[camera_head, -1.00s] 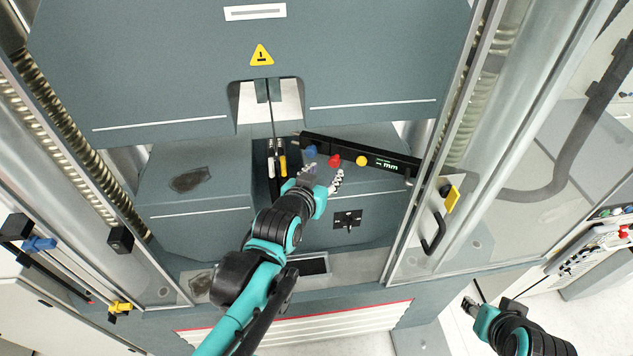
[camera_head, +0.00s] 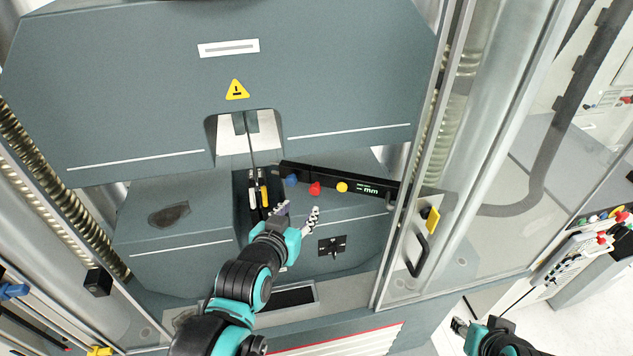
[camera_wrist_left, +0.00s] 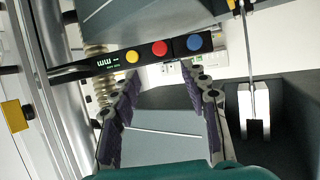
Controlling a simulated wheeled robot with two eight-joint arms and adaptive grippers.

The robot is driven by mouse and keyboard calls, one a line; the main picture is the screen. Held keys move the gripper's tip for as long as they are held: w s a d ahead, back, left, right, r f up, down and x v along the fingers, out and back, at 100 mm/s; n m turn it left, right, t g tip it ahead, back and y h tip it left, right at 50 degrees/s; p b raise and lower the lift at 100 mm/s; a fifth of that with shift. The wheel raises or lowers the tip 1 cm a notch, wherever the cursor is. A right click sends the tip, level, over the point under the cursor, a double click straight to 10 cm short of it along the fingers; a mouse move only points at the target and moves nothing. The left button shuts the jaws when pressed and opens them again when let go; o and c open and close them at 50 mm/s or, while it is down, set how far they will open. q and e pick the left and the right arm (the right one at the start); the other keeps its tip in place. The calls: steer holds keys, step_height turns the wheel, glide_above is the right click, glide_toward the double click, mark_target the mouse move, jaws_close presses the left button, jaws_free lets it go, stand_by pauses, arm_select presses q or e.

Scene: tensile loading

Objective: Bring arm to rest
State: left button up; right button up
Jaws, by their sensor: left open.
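My left gripper (camera_head: 298,211) is open and empty, in front of the testing machine's lower block (camera_head: 180,222). In the left wrist view its two fingers (camera_wrist_left: 166,80) stand apart with nothing between them. Just beyond the fingertips is a black gauge bar (camera_head: 372,188) with blue, red (camera_head: 314,188) and yellow buttons; the bar also shows in the left wrist view (camera_wrist_left: 90,65). My right gripper (camera_head: 460,326) is at the bottom right, small and partly cut off; its jaws cannot be made out.
A thin rod with a pale clamp (camera_wrist_left: 254,105) stands beside the left fingers. The machine's upper housing (camera_head: 330,95) overhangs behind. A clear guard door with a black handle (camera_head: 418,258) is at the right. A control panel (camera_head: 590,240) stands further right.

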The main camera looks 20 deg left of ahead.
arm_select(q)
steer(key=s+d+f+g+b, duration=0.1)
steer(key=s+f+g+b, duration=0.1)
steer(key=f+b, duration=0.3)
steer(key=s+d+f+g+b, duration=0.2)
steer(key=f+b, duration=0.3)
steer(key=f, duration=0.7)
steer(key=s+d+f+m+g+h+b, duration=0.1)
steer(key=s+f+g+b, duration=0.1)
steer(key=f+b, duration=0.4)
step_height(320, 180, down, 3)
steer(key=shift+s+d+r, duration=0.1)
steer(key=shift+s+d, duration=0.2)
steer(key=shift+s, duration=0.45)
